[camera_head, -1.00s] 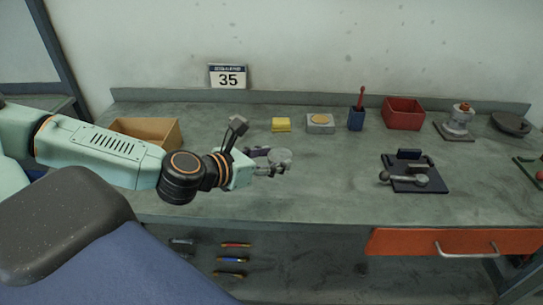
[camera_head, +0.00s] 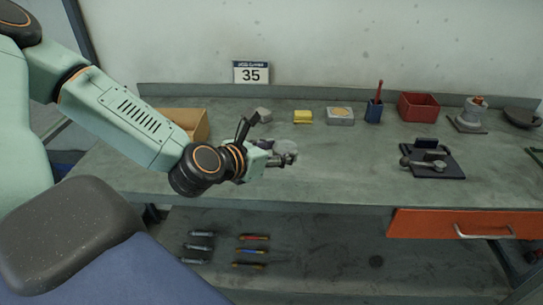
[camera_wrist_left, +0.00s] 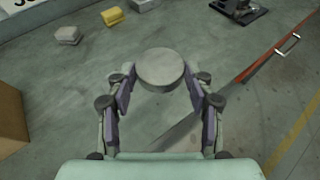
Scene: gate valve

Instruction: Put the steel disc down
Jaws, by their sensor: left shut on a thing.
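The steel disc (camera_wrist_left: 161,69) is a round grey disc between the fingertips of my left gripper (camera_wrist_left: 160,88) in the left wrist view. My left gripper is shut on it, with a finger on either side. In the head view the disc (camera_head: 287,148) shows at the tip of my left gripper (camera_head: 282,158), over the front part of the grey workbench (camera_head: 330,180). I cannot tell for sure how high the disc is above the bench top. My right gripper is not in view.
A cardboard box (camera_head: 188,124), a grey block (camera_head: 264,115), a yellow block (camera_head: 303,117) and a grey block with a tan top (camera_head: 340,115) stand behind. A dark fixture (camera_head: 432,160) is at right, above an orange drawer (camera_head: 450,223). The bench between is clear.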

